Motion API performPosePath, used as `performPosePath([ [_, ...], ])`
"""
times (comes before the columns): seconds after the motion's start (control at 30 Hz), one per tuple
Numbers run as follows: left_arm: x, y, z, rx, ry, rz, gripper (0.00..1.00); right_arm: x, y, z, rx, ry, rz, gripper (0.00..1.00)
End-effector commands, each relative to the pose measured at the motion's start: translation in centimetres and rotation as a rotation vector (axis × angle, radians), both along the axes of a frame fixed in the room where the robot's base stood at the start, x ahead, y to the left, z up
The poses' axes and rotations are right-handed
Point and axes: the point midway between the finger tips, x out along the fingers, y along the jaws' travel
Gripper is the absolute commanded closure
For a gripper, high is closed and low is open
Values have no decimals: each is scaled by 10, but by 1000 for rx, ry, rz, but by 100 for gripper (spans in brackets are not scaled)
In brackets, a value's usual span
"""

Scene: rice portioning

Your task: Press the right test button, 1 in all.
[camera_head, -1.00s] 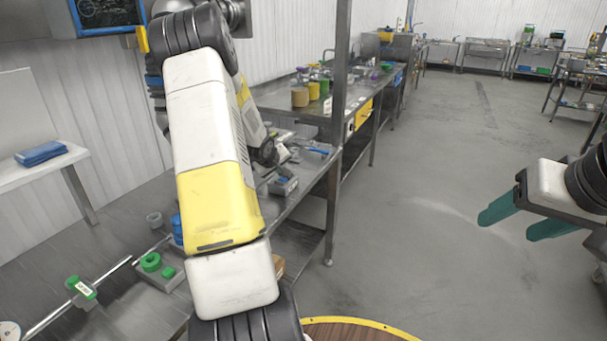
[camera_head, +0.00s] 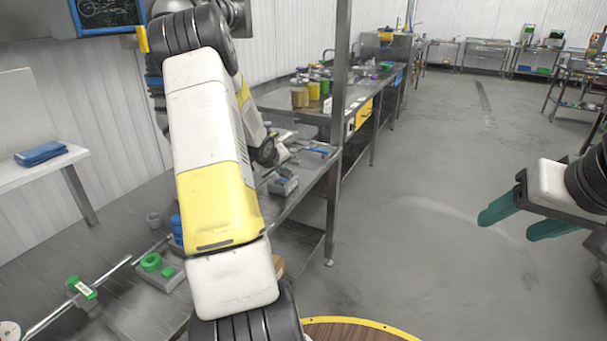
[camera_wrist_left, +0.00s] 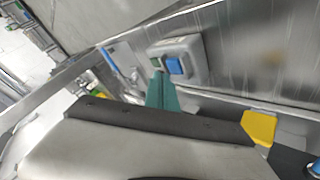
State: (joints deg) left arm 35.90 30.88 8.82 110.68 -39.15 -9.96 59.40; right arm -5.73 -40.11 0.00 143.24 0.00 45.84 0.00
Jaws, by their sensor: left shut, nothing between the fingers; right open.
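In the left wrist view, a grey box carries a blue button (camera_wrist_left: 175,66) and a small dark green patch (camera_wrist_left: 157,62) left of it. My left gripper (camera_wrist_left: 160,80) is shut and empty, its teal fingertips close to the box, just below the two. I cannot tell whether they touch it. In the head view, a small grey box (camera_head: 283,186) sits on the metal bench beyond my left arm; my left fingertips cannot be made out there. My right gripper (camera_head: 512,222) is open and empty over the floor at the right.
A grey block with green round parts (camera_head: 151,262) and a rail with a green clamp (camera_head: 82,287) lie on the near bench at lower left. A metal post (camera_head: 338,130) rises by the bench edge. The floor (camera_head: 430,200) at right is open.

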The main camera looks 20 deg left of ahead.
Motion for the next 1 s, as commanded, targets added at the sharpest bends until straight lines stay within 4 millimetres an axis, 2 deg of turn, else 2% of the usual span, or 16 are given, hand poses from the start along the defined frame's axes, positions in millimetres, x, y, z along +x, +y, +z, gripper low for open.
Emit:
performPosePath([
  [0.67,0,0,0,0,0,0,100,0,0,0,0,0,0,40],
  [1.0,0,0,-8,0,0,0,100,0,0,0,0,0,0,40],
])
